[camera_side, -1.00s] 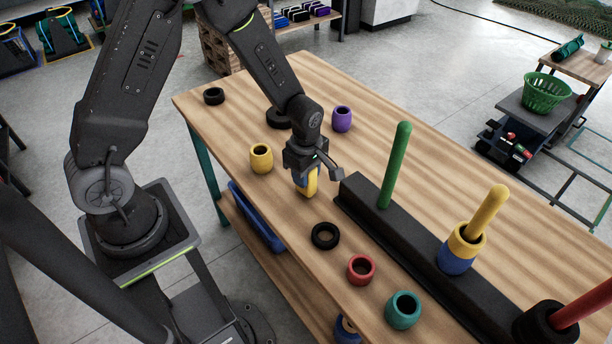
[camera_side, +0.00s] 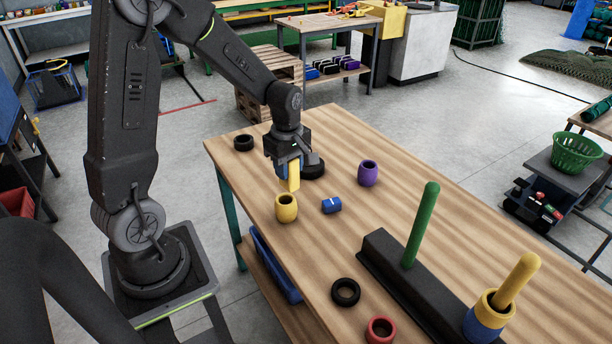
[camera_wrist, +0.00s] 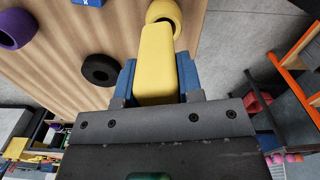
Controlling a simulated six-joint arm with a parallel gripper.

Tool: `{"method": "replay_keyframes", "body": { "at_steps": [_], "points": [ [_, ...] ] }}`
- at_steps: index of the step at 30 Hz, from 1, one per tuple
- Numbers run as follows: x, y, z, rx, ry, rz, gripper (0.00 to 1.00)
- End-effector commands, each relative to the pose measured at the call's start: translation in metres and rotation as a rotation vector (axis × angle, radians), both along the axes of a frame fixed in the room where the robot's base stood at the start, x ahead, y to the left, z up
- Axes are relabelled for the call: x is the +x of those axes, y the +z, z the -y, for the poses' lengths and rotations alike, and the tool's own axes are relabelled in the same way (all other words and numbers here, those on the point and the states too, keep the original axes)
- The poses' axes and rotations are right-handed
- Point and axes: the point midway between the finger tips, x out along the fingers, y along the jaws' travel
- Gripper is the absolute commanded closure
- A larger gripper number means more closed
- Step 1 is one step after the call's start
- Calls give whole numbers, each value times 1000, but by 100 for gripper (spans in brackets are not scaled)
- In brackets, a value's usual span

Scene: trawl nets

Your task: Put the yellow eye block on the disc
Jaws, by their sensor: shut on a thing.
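My gripper (camera_side: 291,180) is shut on a yellow eye block (camera_side: 293,177), held upright with its lower end hanging down. In the wrist view the yellow block (camera_wrist: 158,62) sits between the two blue fingers and sticks out beyond them. A low black disc (camera_side: 314,167) lies on the table just right of and behind my gripper, partly hidden by it in the side view. In the wrist view the disc (camera_wrist: 100,70) lies left of the block, with a dark hollow in its middle. The block is apart from the disc.
A yellow barrel ring (camera_side: 286,209) stands close below the block. A small blue cylinder (camera_side: 331,205) and a purple ring (camera_side: 368,173) are to the right. A black rack (camera_side: 420,283) with a green peg (camera_side: 421,226) stands nearer the front. Another black ring (camera_side: 244,142) lies far left.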

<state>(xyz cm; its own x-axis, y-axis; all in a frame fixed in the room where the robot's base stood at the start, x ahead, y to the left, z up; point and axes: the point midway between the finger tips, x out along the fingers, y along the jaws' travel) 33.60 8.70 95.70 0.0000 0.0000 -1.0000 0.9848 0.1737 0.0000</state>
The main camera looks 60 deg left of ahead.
Motion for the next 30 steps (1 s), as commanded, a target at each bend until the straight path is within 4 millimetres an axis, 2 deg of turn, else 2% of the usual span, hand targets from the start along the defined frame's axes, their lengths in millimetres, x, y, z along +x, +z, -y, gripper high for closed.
{"method": "replay_keyframes", "body": {
  "at_steps": [3,7,12,15,18,21,26,30],
  "points": [
    [23,7,-43,2,-24,3,93],
    [44,14,-98,1,-69,2,93],
    [56,22,-164,0,-124,1,93],
    [56,26,-192,0,-147,1,93],
    [56,28,-209,0,-165,1,93],
    [60,26,-214,0,-175,0,93],
    [81,10,-200,-2,-182,-2,93],
    [108,-9,-183,-1,-181,-1,93]
  ]
}}
